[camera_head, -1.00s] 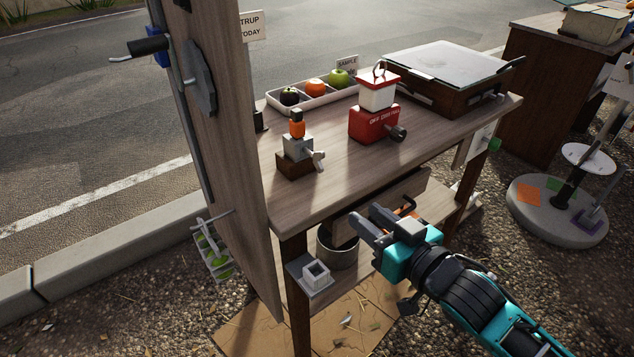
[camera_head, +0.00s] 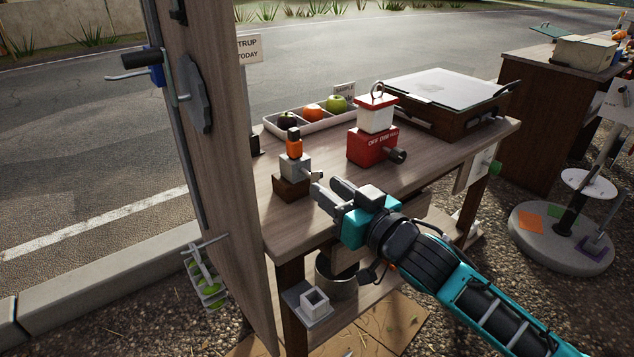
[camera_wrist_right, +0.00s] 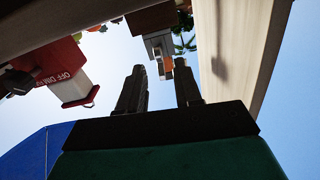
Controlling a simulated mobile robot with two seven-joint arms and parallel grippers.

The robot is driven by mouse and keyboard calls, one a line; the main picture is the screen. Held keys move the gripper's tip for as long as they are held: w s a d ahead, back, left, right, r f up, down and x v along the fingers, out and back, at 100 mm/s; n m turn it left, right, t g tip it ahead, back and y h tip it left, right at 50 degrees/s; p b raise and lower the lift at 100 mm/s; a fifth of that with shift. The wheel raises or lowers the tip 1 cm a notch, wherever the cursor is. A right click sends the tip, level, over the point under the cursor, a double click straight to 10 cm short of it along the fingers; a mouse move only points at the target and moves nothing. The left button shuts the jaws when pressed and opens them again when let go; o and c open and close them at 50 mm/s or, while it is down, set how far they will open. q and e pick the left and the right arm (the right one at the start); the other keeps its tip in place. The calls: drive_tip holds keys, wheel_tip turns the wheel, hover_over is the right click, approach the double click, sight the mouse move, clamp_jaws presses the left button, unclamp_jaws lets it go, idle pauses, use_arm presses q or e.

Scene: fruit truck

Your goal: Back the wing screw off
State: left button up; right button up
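A small grey metal block (camera_head: 294,166) with an orange and black piece (camera_head: 293,142) on top stands on a dark wooden base (camera_head: 291,187) at the near left of the table. A pale wing screw (camera_head: 315,175) sticks out of its right side. My right gripper (camera_head: 329,191) is at the table's front edge, just right of and in front of the wing screw, with its fingers apart and empty. In the right wrist view the grey block (camera_wrist_right: 157,42) shows inverted beyond the open fingers (camera_wrist_right: 160,88). The screw is hard to make out there. My left gripper is not in view.
A red box (camera_head: 371,146) with a knob stands right of the block. A fruit tray (camera_head: 275,127) and a glass-lidded case (camera_head: 440,92) are behind. A tall wooden panel (camera_head: 225,150) rises close on the left. A metal pot (camera_head: 336,285) sits on the lower shelf.

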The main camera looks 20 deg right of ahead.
sight(311, 177)
drive_tip(key=shift+x, duration=2.2)
drive_tip(key=shift+c, duration=0.2)
clamp_jaws()
